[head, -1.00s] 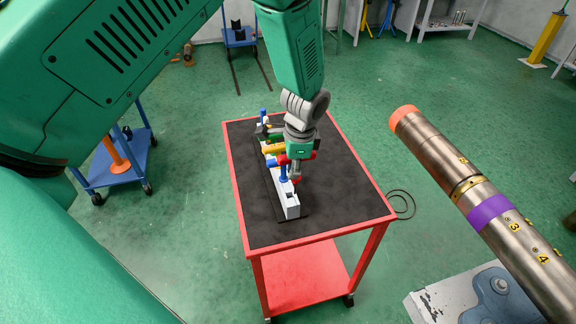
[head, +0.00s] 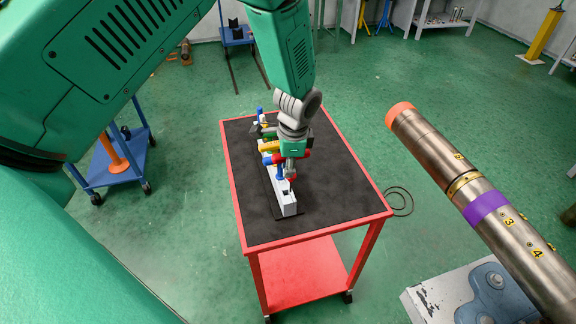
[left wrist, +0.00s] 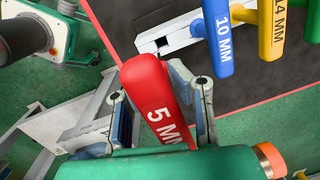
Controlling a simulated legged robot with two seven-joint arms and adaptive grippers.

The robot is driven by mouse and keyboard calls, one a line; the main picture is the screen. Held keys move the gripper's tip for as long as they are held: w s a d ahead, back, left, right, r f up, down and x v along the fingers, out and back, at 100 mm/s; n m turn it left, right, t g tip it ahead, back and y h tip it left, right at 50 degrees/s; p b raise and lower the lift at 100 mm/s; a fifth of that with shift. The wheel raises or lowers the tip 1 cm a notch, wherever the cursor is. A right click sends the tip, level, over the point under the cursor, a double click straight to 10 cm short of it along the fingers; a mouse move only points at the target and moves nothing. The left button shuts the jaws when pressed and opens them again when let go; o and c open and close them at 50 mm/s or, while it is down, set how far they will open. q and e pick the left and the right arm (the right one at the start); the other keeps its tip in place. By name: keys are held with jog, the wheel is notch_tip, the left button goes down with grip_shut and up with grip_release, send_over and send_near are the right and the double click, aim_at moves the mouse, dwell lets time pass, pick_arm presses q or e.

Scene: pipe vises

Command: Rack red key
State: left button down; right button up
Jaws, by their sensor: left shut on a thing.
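My left gripper (head: 290,172) is over the cart's top, at the near part of the white key rack (head: 287,203). In the left wrist view it is shut on the red key (left wrist: 150,90), whose handle reads 5 MM and lies between the two fingers. The key's lower end is hidden there. The rack (left wrist: 180,33) shows there with a blue 10 MM key (left wrist: 219,40), a yellow 14 MM key (left wrist: 271,30) and a green key at the edge. The red key appears apart from the blue one. Whether it touches the rack cannot be told. My right gripper is out of view.
The rack stands on a red cart (head: 317,235) with a black mat (head: 345,180), clear on the right. A large metal pipe (head: 470,195) with an orange end and a purple band slants in at the right, above a grey vise (head: 490,283). A blue cart (head: 125,165) stands left.

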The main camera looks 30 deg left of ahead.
pick_arm(q)
jog(key=shift+a, duration=0.4)
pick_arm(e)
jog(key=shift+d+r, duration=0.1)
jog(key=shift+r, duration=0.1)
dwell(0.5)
pick_arm(q)
jog(key=shift+a+f, duration=0.35)
jog(key=shift+a, duration=0.15)
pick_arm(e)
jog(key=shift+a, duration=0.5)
pick_arm(q)
jog(key=shift+d+f, duration=0.25)
jog(key=shift+d, duration=0.15)
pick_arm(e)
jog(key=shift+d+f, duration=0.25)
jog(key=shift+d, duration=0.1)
pick_arm(q)
jog(key=shift+a+f+b, duration=0.25)
jog(key=shift+f+b, duration=0.05)
jog(key=shift+f, duration=0.15)
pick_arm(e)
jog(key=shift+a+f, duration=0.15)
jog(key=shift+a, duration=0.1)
pick_arm(q)
jog(key=shift+d+f, duration=0.15)
jog(key=shift+f, duration=0.05)
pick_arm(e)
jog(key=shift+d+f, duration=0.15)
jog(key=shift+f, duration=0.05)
